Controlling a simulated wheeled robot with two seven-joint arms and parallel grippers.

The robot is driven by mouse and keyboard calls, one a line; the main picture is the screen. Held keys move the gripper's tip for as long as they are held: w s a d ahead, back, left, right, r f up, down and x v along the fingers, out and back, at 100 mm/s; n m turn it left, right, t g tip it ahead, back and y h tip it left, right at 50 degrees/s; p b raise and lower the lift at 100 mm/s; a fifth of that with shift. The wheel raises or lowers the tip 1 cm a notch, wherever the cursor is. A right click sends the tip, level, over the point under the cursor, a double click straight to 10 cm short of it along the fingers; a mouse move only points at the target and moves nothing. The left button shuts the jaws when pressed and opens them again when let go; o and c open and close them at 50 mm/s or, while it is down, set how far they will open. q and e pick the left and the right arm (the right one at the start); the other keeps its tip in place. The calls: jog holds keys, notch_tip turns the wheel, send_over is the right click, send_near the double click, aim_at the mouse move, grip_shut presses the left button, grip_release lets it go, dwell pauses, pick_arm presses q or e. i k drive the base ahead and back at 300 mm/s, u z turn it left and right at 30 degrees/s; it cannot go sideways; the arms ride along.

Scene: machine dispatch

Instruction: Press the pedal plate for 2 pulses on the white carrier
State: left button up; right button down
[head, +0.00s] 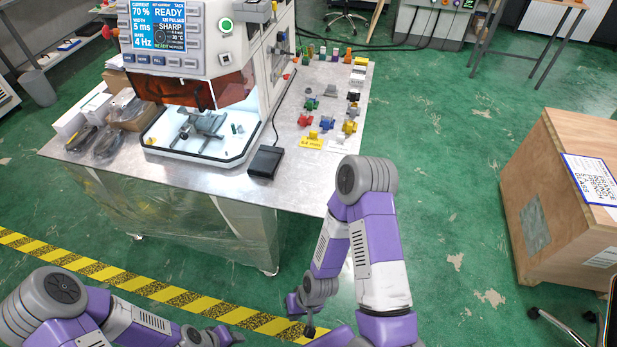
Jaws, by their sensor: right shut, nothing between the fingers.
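The black pedal plate (265,161) lies flat near the front edge of the metal table, just right of the white machine (205,130). A cable runs back from it. The machine's screen reads READY, 70 %, 5 ms, 4 Hz. A grey metal fixture stands in its lit chamber. I cannot pick out the white carrier for certain. My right gripper (309,327) is shut and empty, low in front of the table and well apart from the pedal. My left gripper (226,337) is at the bottom edge, too small and partly cut off to judge.
Bags and boxes (105,125) lie at the left. A wooden crate (565,200) stands at the right. Green floor between is clear.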

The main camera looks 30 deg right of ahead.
aim_at(264, 162)
jog(key=z, duration=0.4)
jog(key=k, duration=0.85)
jog(key=u, duration=0.2)
jog(key=i, duration=0.5)
jog(key=u, duration=0.7)
jog(key=i, duration=1.15)
jog(key=z, duration=0.75)
